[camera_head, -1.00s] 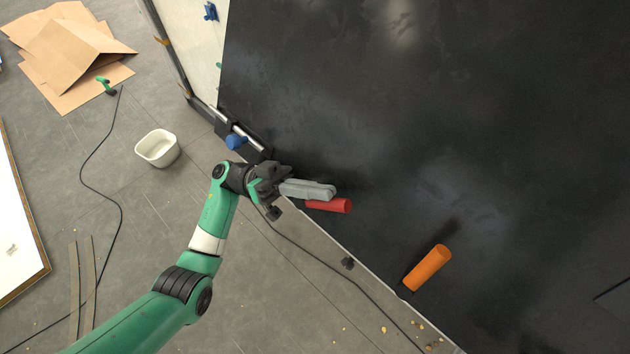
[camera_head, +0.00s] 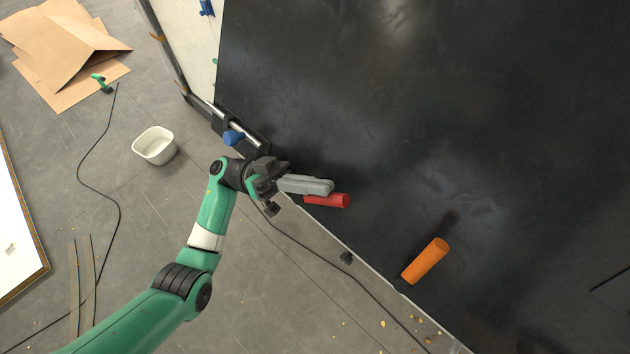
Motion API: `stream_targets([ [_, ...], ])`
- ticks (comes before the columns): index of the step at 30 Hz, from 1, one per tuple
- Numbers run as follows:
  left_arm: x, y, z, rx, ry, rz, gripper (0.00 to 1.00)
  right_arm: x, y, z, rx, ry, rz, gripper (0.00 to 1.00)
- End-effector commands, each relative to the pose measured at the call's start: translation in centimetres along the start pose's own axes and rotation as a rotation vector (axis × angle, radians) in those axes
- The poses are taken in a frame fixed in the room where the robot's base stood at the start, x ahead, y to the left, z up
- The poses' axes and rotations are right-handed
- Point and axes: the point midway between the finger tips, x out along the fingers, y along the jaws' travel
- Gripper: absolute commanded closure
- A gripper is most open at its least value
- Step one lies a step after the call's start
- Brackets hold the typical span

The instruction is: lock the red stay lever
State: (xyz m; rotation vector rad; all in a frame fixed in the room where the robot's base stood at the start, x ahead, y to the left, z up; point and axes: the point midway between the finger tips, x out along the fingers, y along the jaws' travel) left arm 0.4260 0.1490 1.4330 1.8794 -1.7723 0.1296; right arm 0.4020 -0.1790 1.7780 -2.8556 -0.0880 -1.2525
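The red stay lever (camera_head: 338,201) is a short red cylinder at the lower left edge of the dark panel (camera_head: 420,120). My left gripper (camera_head: 326,187) comes in from the left with its long grey fingers lying just above the red lever in the picture. They overlap the lever's upper edge and hide part of it. I cannot tell whether they touch it. The fingers are seen from the side, so any gap between them is hidden. My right gripper is out of view.
A blue knob (camera_head: 233,138) sits by a metal rod near the panel's left corner. A white tub (camera_head: 155,145), cardboard (camera_head: 65,50) and a black cable lie on the grey floor.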

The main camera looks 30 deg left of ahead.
Motion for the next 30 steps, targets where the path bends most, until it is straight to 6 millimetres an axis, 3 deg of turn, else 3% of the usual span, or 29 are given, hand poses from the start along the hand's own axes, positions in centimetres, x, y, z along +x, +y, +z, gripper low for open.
stream_targets([
  [8,-0.4,-0.1,0.3,-0.003,-0.002,-0.002,1.0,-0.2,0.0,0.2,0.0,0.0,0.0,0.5],
  [11,-1.8,-0.2,0.4,-0.001,-0.002,-0.003,1.0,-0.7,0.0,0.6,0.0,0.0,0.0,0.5],
  [21,-9.6,-0.2,0.4,0.001,0.001,-0.004,1.0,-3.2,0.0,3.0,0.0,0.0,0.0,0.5],
  [25,-11.2,-0.2,0.2,0.001,0.0,-0.001,1.0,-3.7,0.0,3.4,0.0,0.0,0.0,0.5],
  [30,-11.7,-0.1,0.0,0.0,0.0,0.0,1.0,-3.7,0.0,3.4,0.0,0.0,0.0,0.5],
])
